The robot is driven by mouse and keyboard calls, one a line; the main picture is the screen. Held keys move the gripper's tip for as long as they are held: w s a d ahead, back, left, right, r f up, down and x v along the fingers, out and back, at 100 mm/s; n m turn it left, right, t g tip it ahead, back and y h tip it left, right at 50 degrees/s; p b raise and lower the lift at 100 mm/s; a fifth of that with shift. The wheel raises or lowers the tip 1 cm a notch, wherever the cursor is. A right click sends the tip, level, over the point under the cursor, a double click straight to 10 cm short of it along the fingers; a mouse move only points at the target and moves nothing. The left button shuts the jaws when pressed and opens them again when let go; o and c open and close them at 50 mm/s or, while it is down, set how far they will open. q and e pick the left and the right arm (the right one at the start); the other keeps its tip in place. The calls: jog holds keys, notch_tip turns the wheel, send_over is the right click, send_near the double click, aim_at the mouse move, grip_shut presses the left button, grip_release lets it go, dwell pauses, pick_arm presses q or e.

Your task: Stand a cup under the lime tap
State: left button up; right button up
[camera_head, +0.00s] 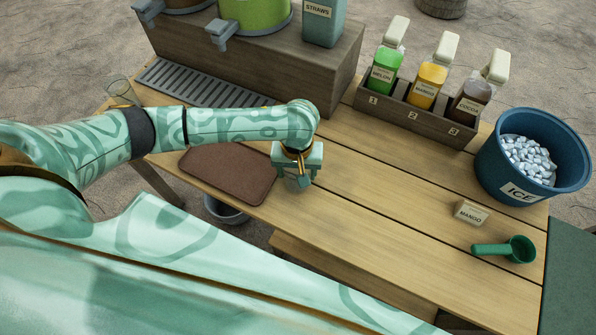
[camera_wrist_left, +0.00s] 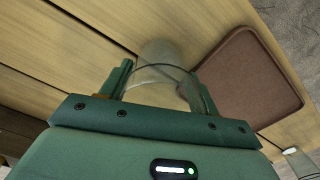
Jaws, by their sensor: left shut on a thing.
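My left gripper (camera_head: 297,180) hangs over the table (camera_head: 365,210), just right of the brown mat. In the left wrist view its two fingers (camera_wrist_left: 160,76) are shut on a clear cup (camera_wrist_left: 162,55). In the head view this cup is hidden by the gripper; I cannot tell whether it touches the table. A second clear cup (camera_head: 121,91) stands at the table's left end. The green dispenser (camera_head: 255,12) at the back has a grey tap (camera_head: 222,33) above the slotted drip tray (camera_head: 200,84); no lime label is readable. My right gripper is out of view.
The brown mat (camera_head: 225,173) lies left of my gripper. A rack (camera_head: 415,118) of melon, mango and cocoa bottles stands behind right. The table's middle is clear.

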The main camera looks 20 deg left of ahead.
pick_arm(q)
jog(key=shift+f, duration=0.15)
jog(key=o, duration=1)
jog(key=shift+c, duration=0.2)
